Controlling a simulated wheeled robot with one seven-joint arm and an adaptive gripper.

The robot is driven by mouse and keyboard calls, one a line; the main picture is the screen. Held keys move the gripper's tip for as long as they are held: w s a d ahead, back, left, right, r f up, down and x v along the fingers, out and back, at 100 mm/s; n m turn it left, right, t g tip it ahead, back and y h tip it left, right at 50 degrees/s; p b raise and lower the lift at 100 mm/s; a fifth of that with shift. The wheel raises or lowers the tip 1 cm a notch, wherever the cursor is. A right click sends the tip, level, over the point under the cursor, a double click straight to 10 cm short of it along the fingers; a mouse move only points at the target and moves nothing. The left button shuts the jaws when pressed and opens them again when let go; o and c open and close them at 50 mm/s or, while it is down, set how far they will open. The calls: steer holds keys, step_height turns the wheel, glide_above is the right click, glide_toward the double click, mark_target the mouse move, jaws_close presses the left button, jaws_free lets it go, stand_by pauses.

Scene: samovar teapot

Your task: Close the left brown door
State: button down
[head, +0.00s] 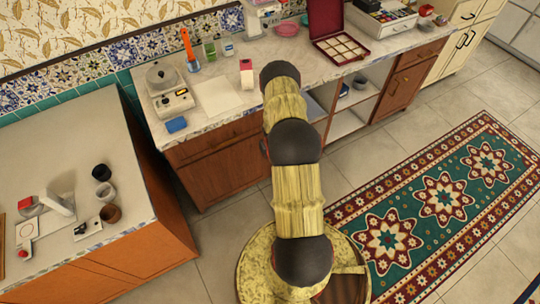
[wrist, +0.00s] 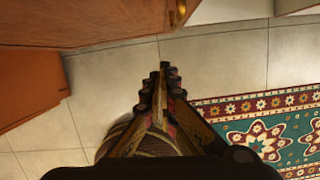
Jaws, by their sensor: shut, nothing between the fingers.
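The left brown door (head: 225,178) is in the lower front of the counter cabinet, left of my arm in the head view. My arm covers its right side, so I cannot tell how far it stands open. In the wrist view a brown wooden panel (wrist: 90,22) crosses the top left, with a small brass-coloured handle (wrist: 182,10) at its right end. My gripper (wrist: 166,70) is shut and empty, below the handle in the picture, over the tiled floor and apart from the panel. In the head view my gripper is hidden behind my arm.
An orange-brown side counter (head: 125,270) with cups stands at left; its side also shows in the wrist view (wrist: 30,90). Open shelves (head: 345,122) and a right brown door (head: 405,85) lie right of my arm. A patterned rug (head: 440,200) covers the right floor. Bare tiles (head: 215,235) are clear.

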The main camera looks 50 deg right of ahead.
steer(key=d+p+v, duration=0.1)
steer(key=p+v, duration=0.1)
steer(key=v, duration=0.7)
steer(key=shift+w+a+r, duration=0.2)
